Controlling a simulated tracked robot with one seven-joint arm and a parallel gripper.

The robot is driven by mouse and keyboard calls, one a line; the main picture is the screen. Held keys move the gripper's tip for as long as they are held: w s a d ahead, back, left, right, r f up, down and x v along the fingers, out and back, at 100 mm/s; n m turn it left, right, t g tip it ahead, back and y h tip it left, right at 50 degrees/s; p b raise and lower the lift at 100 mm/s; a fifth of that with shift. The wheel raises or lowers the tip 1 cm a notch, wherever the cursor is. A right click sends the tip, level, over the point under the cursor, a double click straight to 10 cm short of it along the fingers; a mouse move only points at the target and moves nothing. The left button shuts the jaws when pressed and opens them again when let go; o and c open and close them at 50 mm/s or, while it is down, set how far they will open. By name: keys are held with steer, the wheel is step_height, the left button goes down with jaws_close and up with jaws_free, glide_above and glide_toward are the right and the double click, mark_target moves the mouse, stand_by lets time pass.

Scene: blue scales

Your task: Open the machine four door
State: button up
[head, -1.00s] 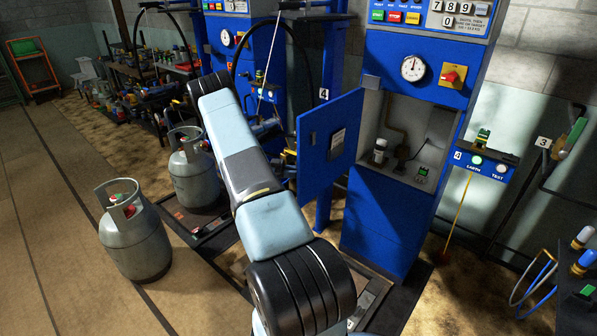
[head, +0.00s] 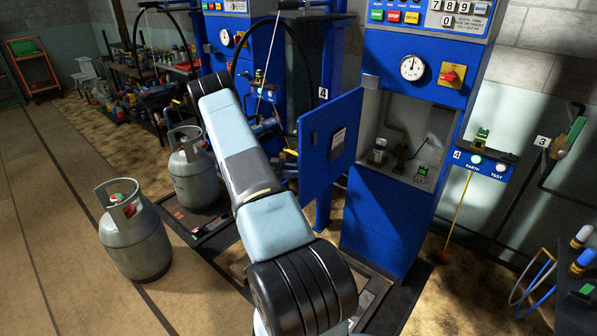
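The machine four cabinet (head: 375,230) is tall and blue, with a dial and a red and yellow switch above an open recess (head: 408,125). A small 4 plate is on the post to its left and another 4 on the bracket at its right. Its blue door (head: 317,165) stands wide open, swung out to the left, with a pale label on the face towards me. My arm crosses the middle of the view. Small blue, dark and yellow parts show between my arm and the door's free edge; I cannot make out my gripper's fingers or any contact with the door.
Two grey gas cylinders stand at the left, one on the floor (head: 135,235) and one on a low platform (head: 197,170). Another blue machine (head: 250,60) is behind my arm. A rod (head: 459,205) hangs at the right.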

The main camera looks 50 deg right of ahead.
steer(key=v, duration=1.3)
steer(key=shift+w+a, duration=0.15)
steer(key=shift+a, duration=0.15)
steer(key=shift+f, duration=0.1)
